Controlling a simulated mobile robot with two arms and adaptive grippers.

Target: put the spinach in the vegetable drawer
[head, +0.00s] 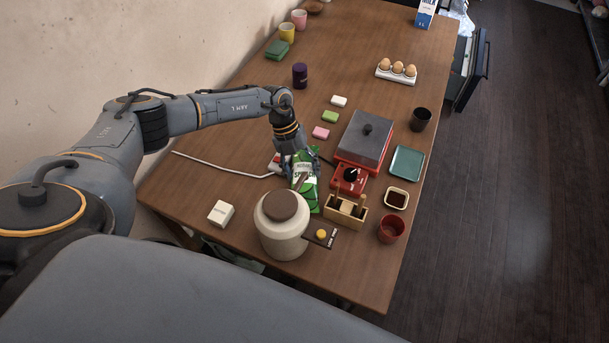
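The green and white spinach bag (307,190) stands on the wooden table, between the large lidded crock and the red appliance. My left gripper (299,170) is at the bag's top, pointing down, with its fingers over the upper part of the bag. Whether they are closed on it cannot be told. A dark-fronted drawer (471,78) stands pulled out past the table's far right edge; its inside is mostly hidden. My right gripper is not in view.
Close around the bag are the crock (283,232), the red appliance (349,178) and a wooden caddy (346,212). A grey-lidded grill (365,138), an egg tray (396,73) and a dark cup (420,118) stand towards the drawer. The floor at right is clear.

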